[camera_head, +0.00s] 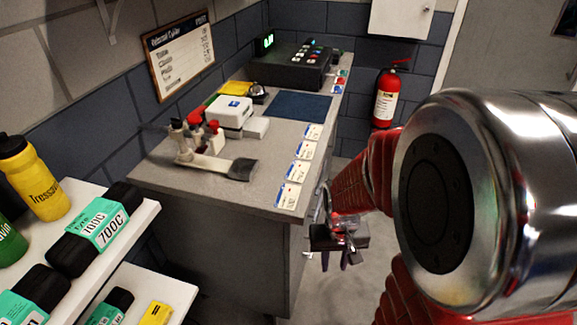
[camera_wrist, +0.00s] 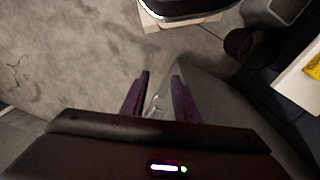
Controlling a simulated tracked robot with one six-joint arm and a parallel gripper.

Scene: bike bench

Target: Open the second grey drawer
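The grey cabinet (camera_head: 222,245) stands under the worktop in the head view. Its drawer side faces right and shows only as a thin, steeply angled strip (camera_head: 322,180), so I cannot single out the second drawer or its handle. My gripper (camera_head: 334,262) is beside the cabinet's near right corner, below worktop level, fingers pointing down. In the wrist view my gripper (camera_wrist: 160,75) has its two purple fingers apart. A small shiny shape (camera_wrist: 154,103) shows between them; I cannot tell what it is. A grey surface lies just right of the fingers.
The worktop (camera_head: 262,180) carries a bike tool, a white box, a cash register (camera_head: 295,65) and several price cards. A shelf (camera_head: 135,225) with bottles and boxes is at the left. A fire extinguisher (camera_head: 386,98) hangs behind. The wrist view shows bare concrete floor (camera_wrist: 70,60) at left.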

